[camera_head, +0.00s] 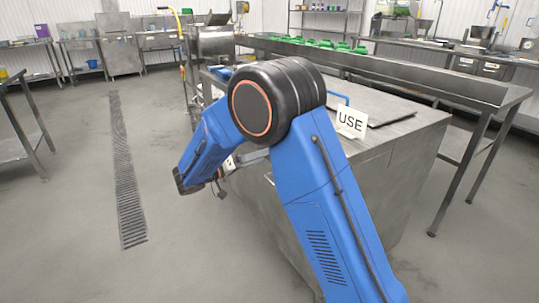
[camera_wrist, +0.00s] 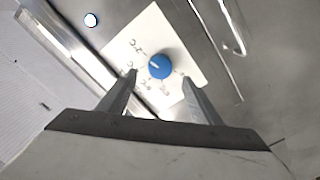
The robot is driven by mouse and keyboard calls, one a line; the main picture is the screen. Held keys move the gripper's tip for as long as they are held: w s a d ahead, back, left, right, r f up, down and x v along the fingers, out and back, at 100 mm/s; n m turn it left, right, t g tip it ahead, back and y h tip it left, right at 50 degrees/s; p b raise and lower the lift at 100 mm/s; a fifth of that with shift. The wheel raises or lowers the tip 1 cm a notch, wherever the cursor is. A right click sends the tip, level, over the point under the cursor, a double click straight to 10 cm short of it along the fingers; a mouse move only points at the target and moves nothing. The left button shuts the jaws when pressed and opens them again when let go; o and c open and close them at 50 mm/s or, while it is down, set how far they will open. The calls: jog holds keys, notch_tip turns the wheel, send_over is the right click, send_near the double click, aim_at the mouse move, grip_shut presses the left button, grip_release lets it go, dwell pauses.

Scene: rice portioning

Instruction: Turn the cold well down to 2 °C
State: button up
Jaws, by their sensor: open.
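The blue knob (camera_wrist: 160,66) sits on a white dial plate (camera_wrist: 150,28) with small temperature marks, seen turned round in the wrist view. A pale pointer mark shows on the knob, towards the left; I cannot tell for certain which mark it meets. My gripper (camera_wrist: 158,79) is open, with one finger to the lower left of the knob and one to the lower right. Whether either finger touches the knob is unclear. In the head view my blue arm reaches down beside the steel counter (camera_head: 400,135), and my gripper and the knob are mostly hidden there.
A long steel table (camera_head: 440,85) with green items runs behind. The floor on the left, with a drain grate (camera_head: 125,185), is clear.

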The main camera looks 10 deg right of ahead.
jog(key=v, duration=1.1)
jog(key=shift+a, duration=0.1)
